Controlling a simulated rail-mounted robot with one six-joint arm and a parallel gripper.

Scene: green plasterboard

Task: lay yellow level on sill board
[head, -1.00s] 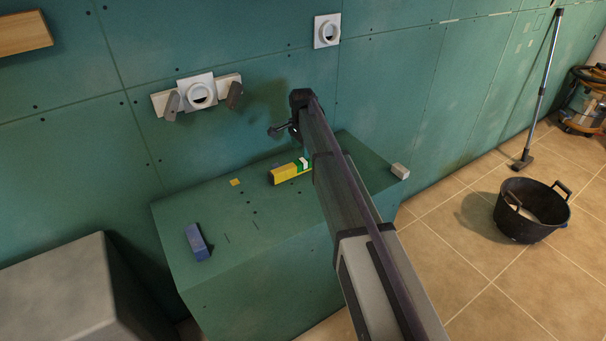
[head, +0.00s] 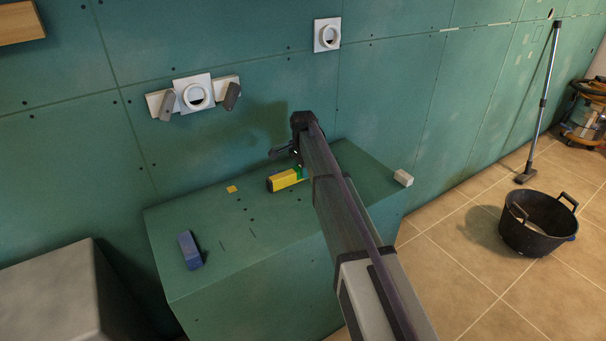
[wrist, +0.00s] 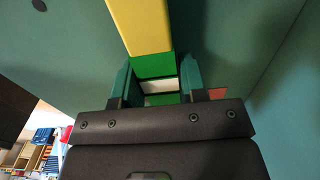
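The yellow level (head: 283,180) lies on the top of the green box, partly hidden behind my arm in the head view. In the wrist view the level (wrist: 139,27) shows a yellow body, then a green part and a white band. My gripper (wrist: 156,78) has its two fingers on either side of the green and white part. The fingers look open, with a narrow gap at each side; contact is hard to make out. A wooden board (head: 18,24) juts from the wall at the top left of the head view; it may be the sill board.
A grey block (head: 55,285) stands at the lower left. A black bucket (head: 538,222) is on the floor.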

